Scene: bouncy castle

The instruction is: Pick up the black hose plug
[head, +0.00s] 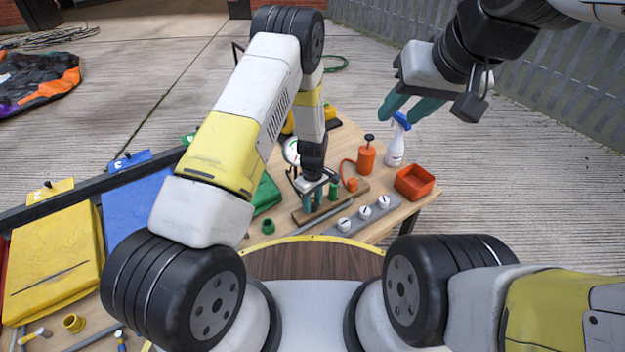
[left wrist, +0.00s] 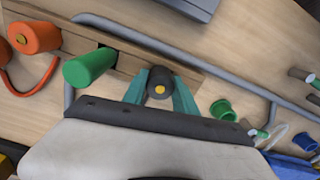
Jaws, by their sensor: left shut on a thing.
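The black hose plug (left wrist: 160,82), with an orange-yellow dot at its end, sits between the teal fingers of my left gripper (left wrist: 160,92) in the left wrist view. The fingers are shut on it. In the head view my left gripper (head: 314,203) is low over a wooden strip (head: 342,202), and the plug is mostly hidden there. I cannot tell whether the plug still touches the strip. A green plug (left wrist: 90,68) and an orange plug (left wrist: 34,38) stand beside it on the strip. My right gripper (head: 408,107) is open and empty, raised above the table's right side.
A spray bottle (head: 395,147), an orange pump bottle (head: 366,156) and a red-orange box (head: 414,182) stand at right. A grey bar with white knobs (head: 364,212) lies in front. A green ring (head: 268,227) is left of the strip.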

